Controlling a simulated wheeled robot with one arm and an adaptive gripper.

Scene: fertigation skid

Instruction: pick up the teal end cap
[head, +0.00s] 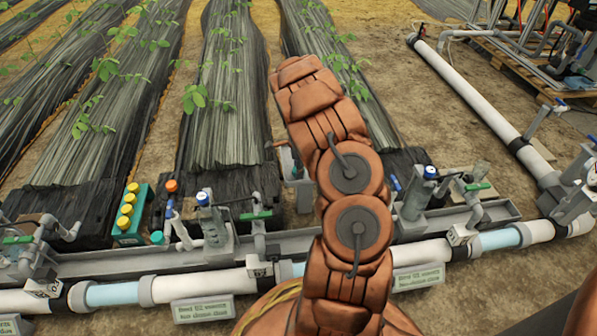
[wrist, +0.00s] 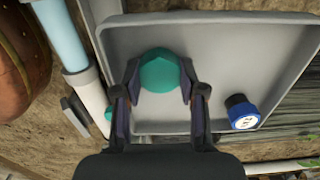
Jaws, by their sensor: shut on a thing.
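The teal end cap (wrist: 160,72), a faceted, rounded piece, is between the two dark fingers of my gripper (wrist: 160,84) in the wrist view. The fingers touch it on both sides, and my gripper is shut on it. It is over the grey tray (wrist: 220,48); I cannot tell whether it rests on the tray floor or is clear of it. In the head view my arm hides my gripper and the held cap.
A blue-topped dark fitting (wrist: 241,112) is in the tray, right of my gripper. A white pipe (wrist: 88,88) runs along its left. A teal crate with yellow caps (head: 130,214) stands left of my arm. Labelled pipes (head: 205,283) and upright valves cross the front.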

